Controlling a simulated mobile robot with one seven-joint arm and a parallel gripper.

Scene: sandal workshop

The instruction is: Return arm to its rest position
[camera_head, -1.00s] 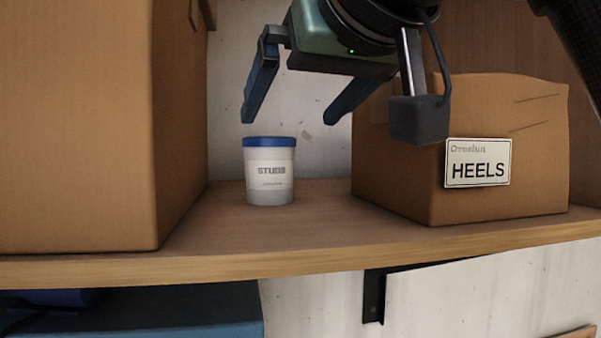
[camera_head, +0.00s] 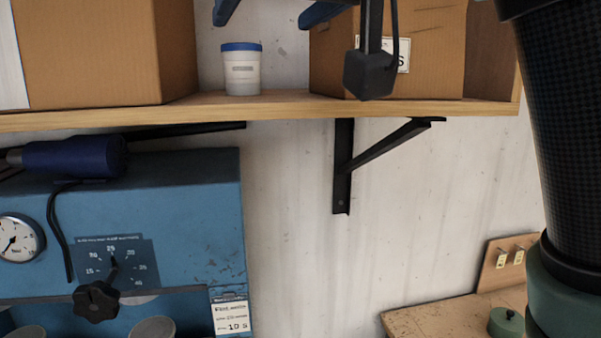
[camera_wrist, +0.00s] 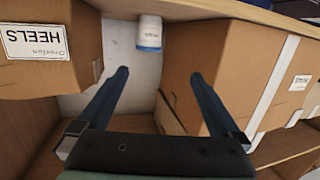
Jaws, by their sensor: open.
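My gripper (camera_head: 268,14) shows only in part at the top edge of the head view, with its two blue fingers apart and nothing between them. In the wrist view the open fingers (camera_wrist: 158,82) reach toward the shelf, also empty. A white tub with a blue lid (camera_head: 241,70) stands upright on the wooden shelf (camera_head: 280,106). The tub also shows upside down in the wrist view (camera_wrist: 149,33), beyond the fingertips and apart from them.
Cardboard boxes stand left (camera_head: 95,55) and right (camera_head: 335,60) of the tub. A black bracket (camera_head: 343,165) supports the shelf. Below left is a blue machine (camera_head: 190,210) with a gauge and knob. A wooden bench (camera_head: 440,318) is at lower right. The wall between is bare.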

